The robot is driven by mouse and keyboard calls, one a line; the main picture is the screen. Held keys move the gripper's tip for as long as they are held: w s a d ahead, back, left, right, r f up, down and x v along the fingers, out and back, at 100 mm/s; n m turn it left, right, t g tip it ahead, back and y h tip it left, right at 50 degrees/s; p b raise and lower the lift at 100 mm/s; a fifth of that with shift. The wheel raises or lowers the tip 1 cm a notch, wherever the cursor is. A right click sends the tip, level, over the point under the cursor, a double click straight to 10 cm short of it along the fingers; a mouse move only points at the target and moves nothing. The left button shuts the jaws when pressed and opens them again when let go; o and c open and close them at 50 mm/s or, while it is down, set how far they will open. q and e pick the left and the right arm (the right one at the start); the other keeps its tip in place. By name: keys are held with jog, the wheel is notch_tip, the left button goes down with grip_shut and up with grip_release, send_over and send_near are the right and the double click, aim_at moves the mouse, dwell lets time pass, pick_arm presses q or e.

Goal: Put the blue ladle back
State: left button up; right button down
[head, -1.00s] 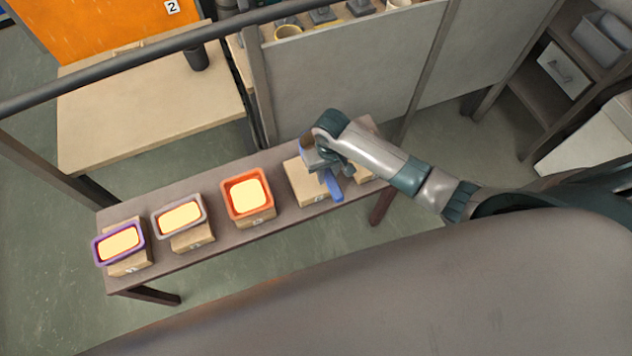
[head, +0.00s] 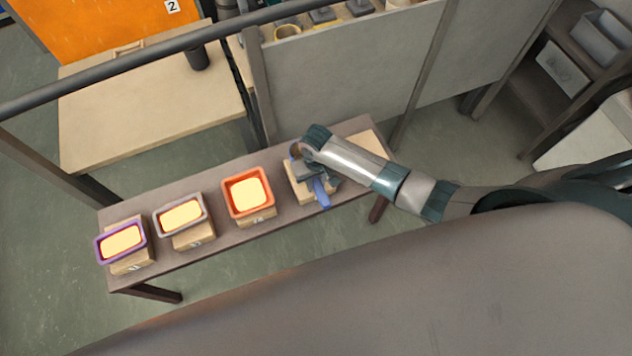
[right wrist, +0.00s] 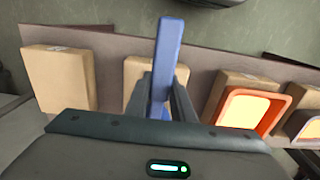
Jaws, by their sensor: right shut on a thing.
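The blue ladle (head: 320,193) is in my right gripper (head: 316,178), which is shut on it above a wooden block on the narrow bench. In the right wrist view the ladle's blue handle (right wrist: 166,62) stands between the two fingers of the right gripper (right wrist: 163,95) and points away over the block. The ladle's other end is mostly hidden by the gripper. I cannot tell whether the ladle touches the block (head: 301,186). My left gripper is not in view.
The bench (head: 228,174) also bears orange (head: 230,199), grey (head: 158,223) and purple (head: 101,253) trays with glowing contents on blocks. An empty block (head: 362,146) lies to the right. A grey panel (head: 350,85) stands behind the bench.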

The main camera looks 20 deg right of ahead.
jog(key=shift+f, duration=0.55)
jog(key=c, duration=1.5)
grip_release()
jog(key=shift+c, duration=0.2)
notch_tip(320, 180, up, 12)
jog(key=shift+r+b, duration=0.1)
jog(key=shift+b, duration=0.3)
jog(key=shift+s, duration=0.15)
